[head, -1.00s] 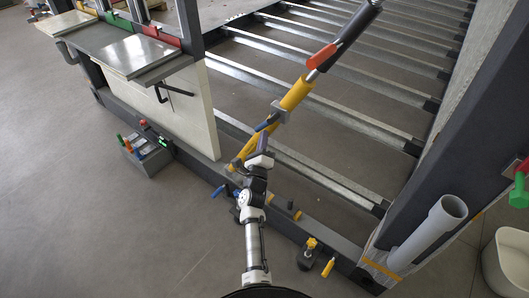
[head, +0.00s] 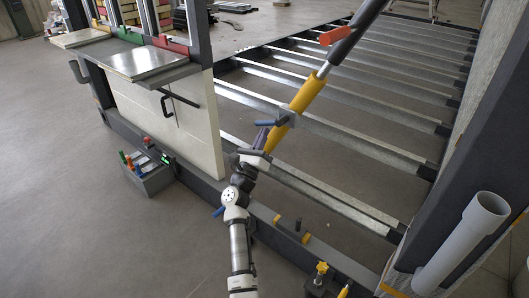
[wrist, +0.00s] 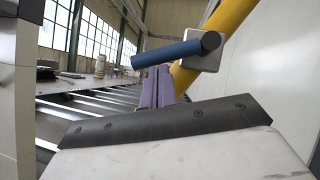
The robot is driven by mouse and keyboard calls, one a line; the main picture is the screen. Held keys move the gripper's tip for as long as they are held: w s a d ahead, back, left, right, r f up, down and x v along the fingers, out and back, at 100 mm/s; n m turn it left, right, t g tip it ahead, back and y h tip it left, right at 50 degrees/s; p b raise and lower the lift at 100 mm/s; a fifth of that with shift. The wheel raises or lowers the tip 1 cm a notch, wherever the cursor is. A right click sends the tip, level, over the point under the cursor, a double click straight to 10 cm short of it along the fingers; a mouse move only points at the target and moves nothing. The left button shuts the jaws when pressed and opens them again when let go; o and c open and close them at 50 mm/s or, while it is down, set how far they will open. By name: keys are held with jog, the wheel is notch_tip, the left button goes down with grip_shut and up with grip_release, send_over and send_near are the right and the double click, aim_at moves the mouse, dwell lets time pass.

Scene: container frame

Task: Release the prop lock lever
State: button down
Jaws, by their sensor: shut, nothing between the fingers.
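A prop with a yellow tube (head: 305,95) and a dark upper part slants up over the frame. A grey clamp (head: 286,117) on the yellow tube carries a blue lever (head: 270,122), also seen in the wrist view (wrist: 168,53) with a dark round end at its right. An orange-red lever (head: 337,36) sits higher on the prop, across it. My gripper (head: 263,140) has purple fingers, shut and empty. In the wrist view the fingertips (wrist: 158,72) lie right at the lower side of the blue lever; I cannot tell whether they touch it.
Metal cross-bars (head: 350,145) span the frame floor behind the prop. A pale panel with a black handle (head: 178,100) stands left. A grey pipe (head: 465,240) leans by the dark post at right. A box of coloured handles (head: 145,172) sits on the clear floor at left.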

aim_at(256, 124)
jog(key=m+h+b, duration=0.2)
jog(key=b, duration=0.1)
jog(key=a+r+m+g+h+b, duration=0.1)
jog(key=m+b, duration=0.2)
jog(key=w+m+g+h+b, duration=0.1)
jog(key=m+h+b, duration=0.1)
jog(key=m+b, duration=0.1)
jog(key=shift+a+r+h+b, duration=0.2)
jog(key=shift+a+h+b, duration=0.05)
jog(key=shift+h+b, duration=0.1)
jog(key=m+b, duration=0.1)
jog(key=r+m+g+h+b, duration=0.1)
jog(key=b, duration=0.1)
jog(key=shift+w+a+m, duration=0.1)
jog(key=shift+a+m, duration=0.1)
jog(key=shift+m, duration=0.1)
jog(key=shift+r+m+g+h+b, duration=0.6)
jog(key=shift+m+g+b, duration=0.2)
jog(key=shift+m+g, duration=0.15)
jog(key=shift+w+r, duration=0.1)
jog(key=shift+r, duration=0.45)
jog(key=shift+a+r, duration=0.1)
